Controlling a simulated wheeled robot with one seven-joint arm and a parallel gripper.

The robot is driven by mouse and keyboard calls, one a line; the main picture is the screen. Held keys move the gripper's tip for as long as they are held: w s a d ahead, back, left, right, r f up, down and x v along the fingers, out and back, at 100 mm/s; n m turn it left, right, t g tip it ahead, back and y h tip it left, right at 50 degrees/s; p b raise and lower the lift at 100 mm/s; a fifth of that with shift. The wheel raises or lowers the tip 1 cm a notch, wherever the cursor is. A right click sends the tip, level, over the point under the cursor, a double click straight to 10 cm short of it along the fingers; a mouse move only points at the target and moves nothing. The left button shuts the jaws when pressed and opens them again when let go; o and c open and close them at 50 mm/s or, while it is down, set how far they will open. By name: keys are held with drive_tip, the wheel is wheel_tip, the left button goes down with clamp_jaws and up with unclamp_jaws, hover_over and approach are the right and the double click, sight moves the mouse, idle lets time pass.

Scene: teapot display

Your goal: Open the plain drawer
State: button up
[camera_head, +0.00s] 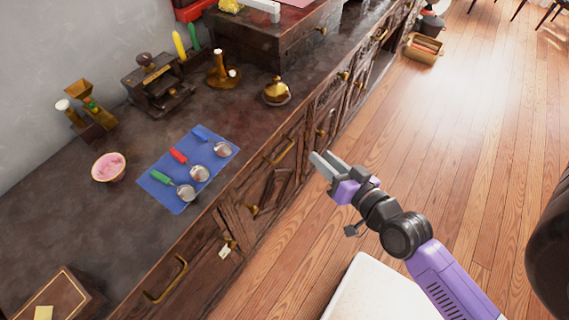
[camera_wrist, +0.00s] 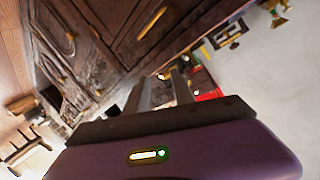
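The dark wooden cabinet (camera_head: 262,190) has a drawer with a brass bar handle (camera_head: 279,151) near its middle and another with a brass handle (camera_head: 166,281) at the lower left. I cannot tell for certain which is the plain drawer. My gripper (camera_head: 324,160) is open and empty, in front of the cabinet and to the right of the middle handle, apart from it. In the wrist view, the two fingers (camera_wrist: 160,88) stand apart with nothing between them. A brass handle (camera_wrist: 151,22) on a drawer front shows beyond them at the top.
Carved doors with knobs lie below the drawers; a pale tag (camera_head: 225,249) hangs at one. On the countertop are a blue mat (camera_head: 157,184) with several strainers, a pink bowl (camera_head: 108,167) and a brass pot (camera_head: 276,91). Wooden floor (camera_head: 470,130) at right is open.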

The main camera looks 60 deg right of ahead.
drive_tip(key=w+d+f+m+y+b, duration=0.1)
drive_tip(key=w+d+f+m+b, duration=0.4)
drive_tip(key=d+f, duration=0.35)
drive_tip(key=m+t+y, duration=0.2)
drive_tip(key=m+y, duration=0.1)
drive_tip(key=y, duration=0.2)
approach(285, 151)
drive_tip(key=w, duration=0.5)
drive_tip(key=w+f, duration=0.1)
drive_tip(key=w, duration=0.1)
drive_tip(key=w+f, duration=0.1)
drive_tip(key=w, duration=0.2)
drive_tip(key=shift+f, duration=0.1)
drive_tip(key=shift+s, duration=0.1)
clamp_jaws()
